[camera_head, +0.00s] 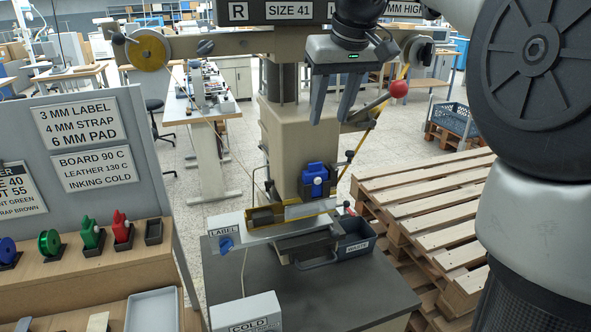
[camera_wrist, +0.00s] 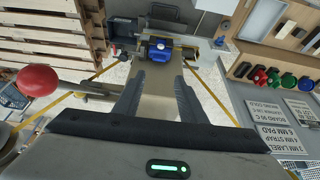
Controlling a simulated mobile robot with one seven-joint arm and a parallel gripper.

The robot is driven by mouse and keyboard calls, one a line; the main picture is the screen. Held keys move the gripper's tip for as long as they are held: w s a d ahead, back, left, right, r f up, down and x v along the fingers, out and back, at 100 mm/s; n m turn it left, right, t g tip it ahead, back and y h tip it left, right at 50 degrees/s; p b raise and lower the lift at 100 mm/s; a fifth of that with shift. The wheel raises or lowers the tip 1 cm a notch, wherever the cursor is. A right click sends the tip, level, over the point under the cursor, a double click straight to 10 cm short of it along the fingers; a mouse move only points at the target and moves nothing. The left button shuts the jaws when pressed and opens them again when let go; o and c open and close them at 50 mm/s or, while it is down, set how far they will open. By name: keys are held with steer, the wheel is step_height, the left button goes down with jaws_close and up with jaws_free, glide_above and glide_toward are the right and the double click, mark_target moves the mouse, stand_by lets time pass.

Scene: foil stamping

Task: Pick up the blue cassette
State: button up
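The blue cassette (camera_head: 314,178) stands on the stamping machine, in front of its column and above the yellow-edged work area. It also shows in the wrist view (camera_wrist: 159,50), beyond my fingertips and roughly in line with the space between them. My gripper (camera_head: 331,118) hangs in front of the machine's column, above the cassette in the head view. In the wrist view my gripper (camera_wrist: 158,82) has its two dark fingers apart with nothing between them. The gripper and cassette are not touching.
The machine's red-knobbed lever (camera_head: 399,89) is right of my gripper. A shelf (camera_head: 75,268) at left holds green and red cassettes and a dark blue one (camera_head: 8,251). A WASTE bin (camera_head: 355,243) is beside the work area. Pallets (camera_head: 430,205) stand at right.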

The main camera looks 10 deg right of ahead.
glide_toward(315, 163)
step_height(315, 163, down, 3)
steer(key=shift+w+r+x, duration=0.1)
steer(key=shift+w+x, duration=0.1)
steer(key=shift+x, duration=0.7)
steer(key=shift+w+r+x, duration=0.1)
steer(key=shift+w+x, duration=0.05)
steer(key=shift+x, duration=0.8)
steer(key=shift+w+x, duration=0.2)
steer(key=shift+x, duration=0.7)
jaws_close()
